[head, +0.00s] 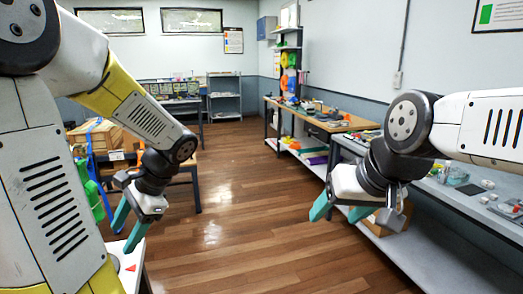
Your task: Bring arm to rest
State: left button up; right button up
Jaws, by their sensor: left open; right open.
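My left arm (140,115) comes in from the left and bends downward. Its gripper (127,228) is open, with teal fingers apart and nothing between them, above a pale surface at the lower left. My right arm (478,125) comes in from the right. Its gripper (340,212) is open, with teal fingers pointing down and left, and no object shows between them. It hangs beside the grey workbench at the right. Part of that gripper's far side is hidden by its own wrist.
A grey bench (462,198) with small parts stands at right, close to my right arm. A wooden-topped bench (350,122) is behind it. At left, wooden boxes (103,135) with a blue strap sit behind my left arm. The wooden floor (235,215) between is clear.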

pick_arm(q)
jog(key=s+d+r+n+t+h, duration=0.2)
jog(key=d+r+n+t+h, duration=0.1)
jog(key=d, duration=0.5)
jog(key=s+d+r+n+t+h, duration=0.2)
jog(key=d+r+n+t+h, duration=0.2)
jog(key=d, duration=0.4)
jog(key=shift+d+r+t+h, duration=0.3)
jog(key=shift+r+t+h, duration=0.1)
jog(key=shift+r+h, duration=0.35)
